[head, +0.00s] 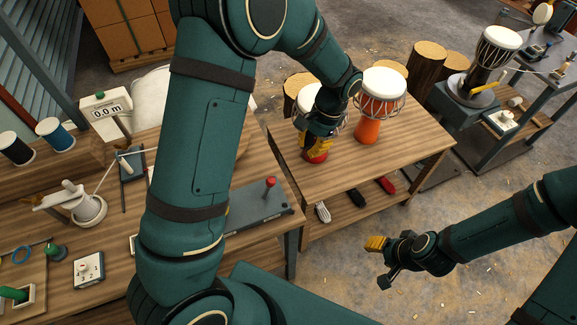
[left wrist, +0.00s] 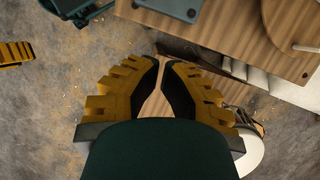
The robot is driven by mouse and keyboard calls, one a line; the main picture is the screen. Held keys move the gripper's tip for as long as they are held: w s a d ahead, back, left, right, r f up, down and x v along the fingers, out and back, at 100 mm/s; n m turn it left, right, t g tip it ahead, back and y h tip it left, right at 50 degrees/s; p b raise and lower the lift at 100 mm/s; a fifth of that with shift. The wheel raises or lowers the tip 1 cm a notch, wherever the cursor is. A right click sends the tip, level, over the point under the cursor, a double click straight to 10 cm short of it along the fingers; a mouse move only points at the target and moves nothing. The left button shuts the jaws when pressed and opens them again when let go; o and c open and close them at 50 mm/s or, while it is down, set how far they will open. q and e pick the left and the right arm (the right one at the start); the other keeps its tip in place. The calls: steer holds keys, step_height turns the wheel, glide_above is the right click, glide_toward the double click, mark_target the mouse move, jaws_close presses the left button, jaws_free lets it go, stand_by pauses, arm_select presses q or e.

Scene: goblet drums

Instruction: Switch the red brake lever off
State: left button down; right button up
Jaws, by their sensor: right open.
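The red brake lever (head: 270,182) is a short upright stem with a red knob on a grey plate (head: 262,208), at the right end of the left workbench. My left gripper (head: 314,144) is to the right of the lever and apart from it, in front of a red goblet drum (head: 316,158) that it partly hides. In the left wrist view its fingers (left wrist: 161,64) are slightly apart, with nothing between them. I cannot make out the lever's knob in that view. My right gripper (head: 377,243) is open and empty over the floor at the lower right.
An orange drum (head: 368,130) with a white head stands on the right bench (head: 418,138). My left arm covers much of the left workbench (head: 120,235), which carries several tools. Floor (head: 340,270) is open between the bench and my right gripper.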

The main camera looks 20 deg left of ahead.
mark_target(268, 189)
arm_select(q)
steer(key=shift+w+r, duration=0.2)
steer(key=shift+r, duration=0.2)
steer(key=shift+s+f, duration=0.1)
steer(key=s+a+f, duration=0.4)
steer(key=s+f, duration=0.2)
steer(key=f, duration=0.2)
steer(key=shift+a+f+b, duration=0.15)
steer(key=shift+f+b, duration=0.25)
steer(key=shift+b, duration=0.05)
arm_select(e)
steer(key=shift+s+f, duration=0.1)
steer(key=shift+f, duration=0.35)
arm_select(q)
steer(key=shift+a+r, duration=0.1)
steer(key=shift+r, duration=0.05)
arm_select(e)
steer(key=shift+s, duration=0.15)
arm_select(q)
steer(key=shift+s+a+r, duration=0.1)
steer(key=shift+s, duration=0.1)
arm_select(e)
steer(key=shift+s+a, duration=0.1)
steer(key=shift+s, duration=0.25)
